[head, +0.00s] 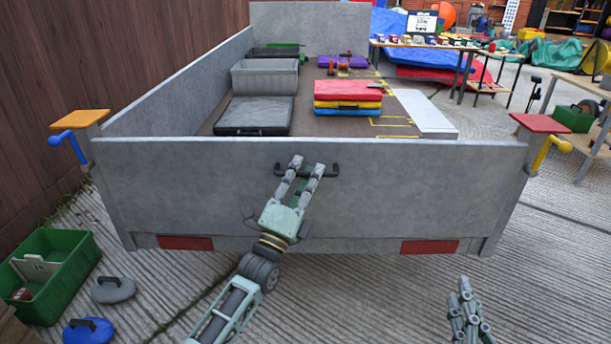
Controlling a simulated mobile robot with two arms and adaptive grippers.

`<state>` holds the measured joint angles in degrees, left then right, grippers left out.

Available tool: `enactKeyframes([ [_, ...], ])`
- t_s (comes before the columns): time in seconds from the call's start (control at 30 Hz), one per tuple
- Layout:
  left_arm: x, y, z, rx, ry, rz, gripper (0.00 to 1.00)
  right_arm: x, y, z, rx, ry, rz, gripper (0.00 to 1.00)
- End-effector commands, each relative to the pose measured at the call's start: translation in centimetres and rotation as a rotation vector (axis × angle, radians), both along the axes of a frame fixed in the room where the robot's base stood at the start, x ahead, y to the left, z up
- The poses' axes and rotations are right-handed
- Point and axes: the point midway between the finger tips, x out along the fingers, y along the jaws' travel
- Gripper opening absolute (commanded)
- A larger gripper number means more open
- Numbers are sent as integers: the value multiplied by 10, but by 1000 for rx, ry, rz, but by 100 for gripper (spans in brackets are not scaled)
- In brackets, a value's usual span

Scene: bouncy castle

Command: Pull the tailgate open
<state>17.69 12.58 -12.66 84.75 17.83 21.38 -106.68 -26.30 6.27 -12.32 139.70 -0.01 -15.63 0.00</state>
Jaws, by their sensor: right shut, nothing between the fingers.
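The tailgate (200,195) is a wide grey panel standing upright across the near end of the trailer bed. A dark handle (333,170) sits at its upper middle. My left gripper (307,165) reaches up from below to the handle. Its two fingers are apart, with their tips over the handle and hiding part of it; firm contact cannot be seen. My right gripper (467,290) is shut and empty, low at the right, well apart from the tailgate. A blue lever (70,146) is at the left corner and a yellow lever (550,150) at the right corner.
The bed holds a black case (252,115), a grey crate (264,77) and stacked coloured cases (347,91). Ground before the tailgate's right half looks clear. A wooden wall (90,60) runs along the left.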

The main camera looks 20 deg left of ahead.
Motion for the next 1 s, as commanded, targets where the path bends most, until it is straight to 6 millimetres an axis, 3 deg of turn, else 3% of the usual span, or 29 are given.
enactKeyframes([
  [0.1,0,0,0,-1,0,-1,17,0,0,0,0,1,0,0],
  [0.3,0,0,0,-1,0,-1,0,0,0,0,0,1,0,0],
  [0.87,-1,0,-2,3,0,1,0,0,0,0,1,-1,0,0],
  [1.0,-3,1,-3,6,-8,1,0,-1,1,7,12,-44,2,0],
])
